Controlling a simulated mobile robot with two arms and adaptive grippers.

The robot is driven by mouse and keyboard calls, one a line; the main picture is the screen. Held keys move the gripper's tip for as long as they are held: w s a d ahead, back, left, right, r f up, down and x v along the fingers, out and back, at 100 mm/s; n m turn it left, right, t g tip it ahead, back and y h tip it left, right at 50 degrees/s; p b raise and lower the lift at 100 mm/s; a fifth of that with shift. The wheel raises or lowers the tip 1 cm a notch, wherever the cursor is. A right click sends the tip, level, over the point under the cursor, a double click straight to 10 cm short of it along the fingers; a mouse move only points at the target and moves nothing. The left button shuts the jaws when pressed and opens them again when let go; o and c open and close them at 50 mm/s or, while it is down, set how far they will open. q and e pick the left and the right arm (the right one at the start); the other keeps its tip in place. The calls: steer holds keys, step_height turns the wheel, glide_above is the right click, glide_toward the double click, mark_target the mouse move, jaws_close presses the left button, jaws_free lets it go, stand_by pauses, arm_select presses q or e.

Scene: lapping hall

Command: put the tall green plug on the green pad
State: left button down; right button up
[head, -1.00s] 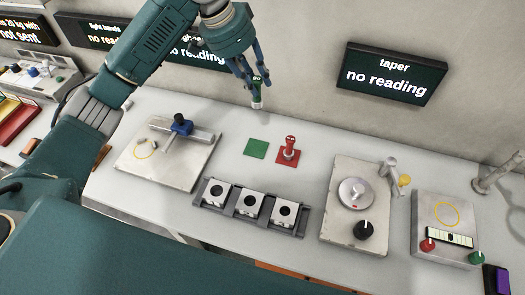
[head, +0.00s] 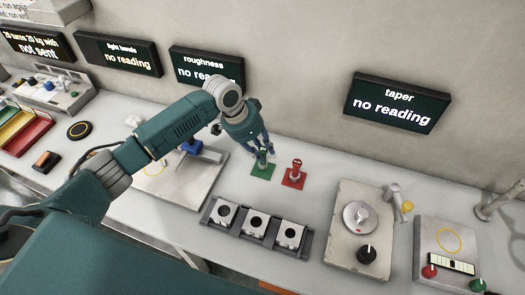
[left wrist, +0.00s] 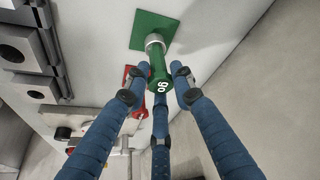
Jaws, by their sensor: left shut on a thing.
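The tall green plug (head: 263,157) is between the fingers of my left gripper (head: 260,150), which is shut on it. In the left wrist view the plug (left wrist: 160,76) shows its green, numbered handle and its grey metal end. The green pad (head: 262,172) lies flat on the bench under the plug. In the left wrist view the metal end overlaps the lower part of the green pad (left wrist: 146,25). I cannot tell whether it touches. The plug looks about upright. My right gripper is not in view.
A red plug (head: 297,166) stands on a red pad (head: 293,183) just right of the green pad. A dark rack (head: 231,237) with white blocks lies in front. A plate with a blue-knobbed arm (head: 191,147) is at left; a dial instrument (head: 358,215) stands at right.

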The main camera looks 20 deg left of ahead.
arm_select(q)
steer(key=shift+f, duration=0.9)
steer(key=c, duration=1.5)
jaws_free()
steer(key=shift+o, duration=0.2)
steer(key=shift+r, duration=0.1)
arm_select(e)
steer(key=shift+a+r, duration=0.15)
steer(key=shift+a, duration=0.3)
arm_select(q)
steer(key=shift+a+r, duration=0.1)
steer(key=shift+r, duration=0.2)
steer(key=b+v, duration=0.1)
steer(key=v, duration=1)
steer(key=shift+r+b, duration=0.2)
steer(key=shift+b, duration=0.2)
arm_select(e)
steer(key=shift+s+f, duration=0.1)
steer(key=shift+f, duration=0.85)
arm_select(q)
steer(key=shift+s+a, duration=0.1)
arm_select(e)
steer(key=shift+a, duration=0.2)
